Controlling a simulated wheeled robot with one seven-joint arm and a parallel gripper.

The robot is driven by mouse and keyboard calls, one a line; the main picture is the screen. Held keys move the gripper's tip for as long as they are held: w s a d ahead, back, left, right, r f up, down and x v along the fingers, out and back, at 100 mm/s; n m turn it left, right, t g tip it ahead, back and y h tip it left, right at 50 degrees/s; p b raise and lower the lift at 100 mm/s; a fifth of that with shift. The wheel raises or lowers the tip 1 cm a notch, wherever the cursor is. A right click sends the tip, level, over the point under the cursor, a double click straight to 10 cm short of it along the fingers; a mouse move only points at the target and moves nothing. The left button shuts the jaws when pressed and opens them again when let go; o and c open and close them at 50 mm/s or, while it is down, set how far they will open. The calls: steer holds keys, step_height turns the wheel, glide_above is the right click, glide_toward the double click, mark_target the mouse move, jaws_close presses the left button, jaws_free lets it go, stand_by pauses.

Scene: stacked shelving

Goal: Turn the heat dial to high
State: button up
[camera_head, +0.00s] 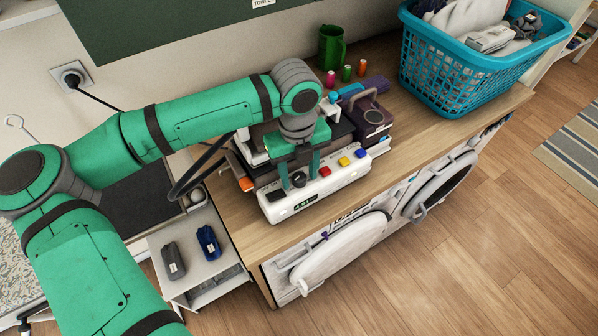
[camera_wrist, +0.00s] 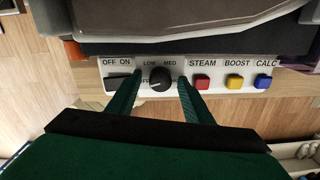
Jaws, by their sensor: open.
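The heat dial (camera_wrist: 159,79) is a round black knob on the front of a white control panel (camera_wrist: 215,87). It also shows in the head view (camera_head: 298,179). LOW and MED are printed above it; lettering at its sides is partly hidden by my fingers. Where its pointer aims is too small to tell. My gripper (camera_head: 300,176) is open, with one green finger on each side of the dial. In the wrist view my gripper (camera_wrist: 159,82) straddles the dial; I cannot tell whether the fingers touch it.
A black OFF/ON switch (camera_wrist: 118,82) lies left of the dial. Red STEAM (camera_wrist: 202,82), yellow BOOST (camera_wrist: 235,81) and blue CALC (camera_wrist: 263,81) buttons lie right. A blue laundry basket (camera_head: 470,75) and green mug (camera_head: 331,46) stand on the counter (camera_head: 420,130).

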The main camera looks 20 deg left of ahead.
steer(key=c, duration=1.1)
steer(key=shift+o, duration=0.2)
